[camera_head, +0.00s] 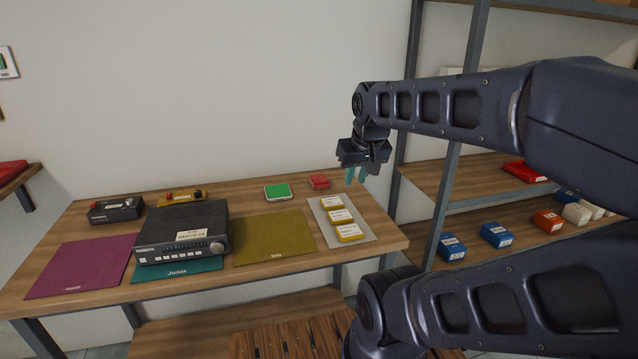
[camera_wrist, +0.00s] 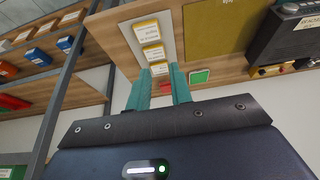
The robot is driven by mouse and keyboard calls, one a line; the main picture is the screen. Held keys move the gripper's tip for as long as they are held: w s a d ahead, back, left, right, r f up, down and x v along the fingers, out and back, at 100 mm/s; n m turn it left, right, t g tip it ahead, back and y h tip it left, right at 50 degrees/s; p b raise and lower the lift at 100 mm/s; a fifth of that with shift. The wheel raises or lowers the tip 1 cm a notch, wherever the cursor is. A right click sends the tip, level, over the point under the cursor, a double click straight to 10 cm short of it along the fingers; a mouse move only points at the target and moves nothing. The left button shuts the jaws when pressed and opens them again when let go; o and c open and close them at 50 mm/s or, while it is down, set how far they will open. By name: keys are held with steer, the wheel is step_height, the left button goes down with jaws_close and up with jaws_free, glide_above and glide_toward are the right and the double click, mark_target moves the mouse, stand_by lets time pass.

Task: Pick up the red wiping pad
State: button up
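The red wiping pad (camera_head: 319,181) lies flat near the back edge of the wooden table, right of a green pad (camera_head: 277,191). My gripper (camera_head: 356,176) hangs with its teal fingers to the right of the red pad in the head view. In the wrist view my gripper (camera_wrist: 160,82) is open, with a clear gap between the two fingers. The red pad (camera_wrist: 166,89) shows in that gap, farther off and partly hidden behind the fingers. Nothing is held.
A light tray (camera_head: 365,232) with several yellow-and-white boxes stands at the table's right end. Coloured mats, a large black device (camera_head: 180,234) and two smaller devices fill the left. A shelf (camera_head: 480,170) with boxes stands at right. Table around the red pad is mostly bare.

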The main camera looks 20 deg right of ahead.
steer(key=o, duration=1.6)
steer(key=m+g, duration=0.5)
steer(key=m, duration=1.3)
glide_above(319, 178)
steer(key=f, duration=2)
steer(key=shift+s+a, duration=0.2)
steer(key=shift+w+d+f, duration=0.15)
steer(key=shift+f, duration=1.15)
steer(key=shift+w+d+f, duration=0.1)
steer(key=shift+f, duration=1.15)
